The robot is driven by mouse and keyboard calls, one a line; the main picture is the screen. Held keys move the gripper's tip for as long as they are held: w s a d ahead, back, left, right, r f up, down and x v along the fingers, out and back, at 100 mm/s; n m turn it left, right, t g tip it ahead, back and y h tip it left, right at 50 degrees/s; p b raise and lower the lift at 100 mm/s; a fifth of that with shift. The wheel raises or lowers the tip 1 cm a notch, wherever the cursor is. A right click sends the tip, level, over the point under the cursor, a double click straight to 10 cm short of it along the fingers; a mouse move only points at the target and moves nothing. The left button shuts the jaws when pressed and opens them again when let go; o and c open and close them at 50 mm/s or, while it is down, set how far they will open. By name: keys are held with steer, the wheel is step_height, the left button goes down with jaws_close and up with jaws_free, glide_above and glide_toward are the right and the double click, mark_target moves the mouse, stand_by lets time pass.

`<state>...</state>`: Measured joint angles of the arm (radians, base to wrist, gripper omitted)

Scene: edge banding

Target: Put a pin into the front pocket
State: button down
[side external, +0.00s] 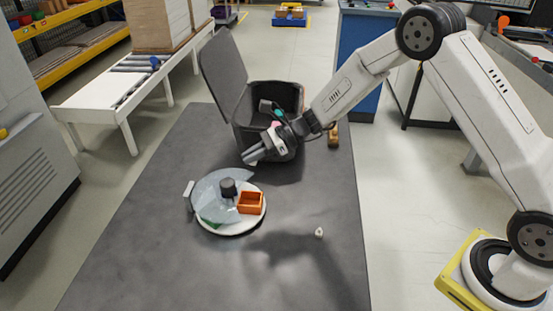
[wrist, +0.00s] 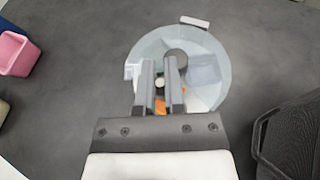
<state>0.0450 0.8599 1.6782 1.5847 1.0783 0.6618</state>
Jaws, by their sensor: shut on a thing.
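My gripper (side external: 252,158) is in the air behind and above a round white tray (side external: 236,232). In the wrist view its two fingers (wrist: 160,72) are shut on a small pale round-ended thing (wrist: 160,83), which looks like a pin. The fingers hide most of it. The tray has a clear, fan-shaped cover (side external: 208,192) with a dark knob (side external: 228,187) over part of it. An orange open-topped pocket (side external: 250,203) is uncovered at the tray's right. A green patch (side external: 208,222) shows near its lower left edge. I cannot tell which pocket is the front one.
A small white thing (side external: 319,232) lies on the dark table right of the tray. A black bin (side external: 290,95) with a raised lid stands behind my gripper. A wooden piece (side external: 333,136) stands beyond. The wrist view shows a pink cup (wrist: 12,53). The near table is clear.

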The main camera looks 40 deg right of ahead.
steer(key=shift+f, duration=0.15)
steer(key=shift+f, duration=2.85)
steer(key=c, duration=0.6)
jaws_free()
steer(key=shift+c, duration=0.2)
steer(key=shift+d, duration=0.1)
steer(key=v, duration=0.7)
steer(key=shift+s+d+r, duration=0.15)
steer(key=shift+d+r, duration=0.05)
steer(key=shift+d, duration=0.1)
